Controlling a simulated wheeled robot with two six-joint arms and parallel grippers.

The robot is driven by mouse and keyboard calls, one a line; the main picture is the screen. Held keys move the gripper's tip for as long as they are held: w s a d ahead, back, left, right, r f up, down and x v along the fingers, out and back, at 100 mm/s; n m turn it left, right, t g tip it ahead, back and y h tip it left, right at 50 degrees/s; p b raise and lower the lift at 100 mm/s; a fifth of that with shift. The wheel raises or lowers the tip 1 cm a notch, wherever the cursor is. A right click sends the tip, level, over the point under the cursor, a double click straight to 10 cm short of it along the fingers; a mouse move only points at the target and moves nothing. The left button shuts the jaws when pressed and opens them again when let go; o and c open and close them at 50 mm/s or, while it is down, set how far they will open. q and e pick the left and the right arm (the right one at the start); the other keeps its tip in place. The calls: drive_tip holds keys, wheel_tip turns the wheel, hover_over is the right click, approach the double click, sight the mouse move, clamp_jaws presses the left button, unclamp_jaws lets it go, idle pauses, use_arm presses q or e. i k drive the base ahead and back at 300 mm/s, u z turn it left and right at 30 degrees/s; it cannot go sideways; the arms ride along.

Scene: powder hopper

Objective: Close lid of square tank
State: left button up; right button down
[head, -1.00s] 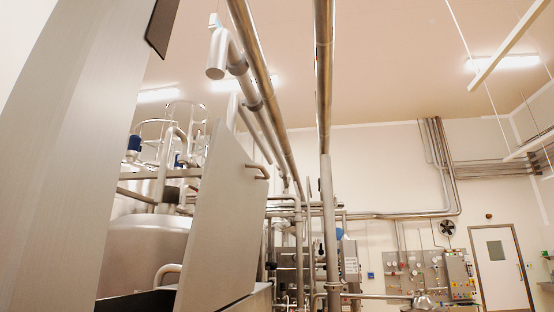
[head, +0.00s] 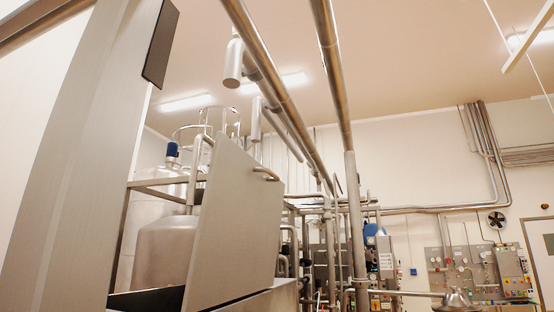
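The square tank (head: 262,302) shows at the bottom of the head view, cut off by the lower edge. Its flat grey metal lid (head: 236,222) stands open, raised and tilted upright, with a bar handle (head: 266,174) near its upper right edge. A dark opening (head: 148,299) shows to the left of the lid. Neither of my grippers is in the head view.
A tall grey panel (head: 85,170) with a dark plate (head: 160,45) fills the left side. Behind the lid are a rounded steel vessel (head: 165,245) and railings. Pipes (head: 330,60) run overhead, and a control panel (head: 510,275) hangs on the far wall.

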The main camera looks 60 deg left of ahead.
sight(234, 254)
drive_tip(key=i, duration=1.55)
drive_tip(key=u, duration=1.15)
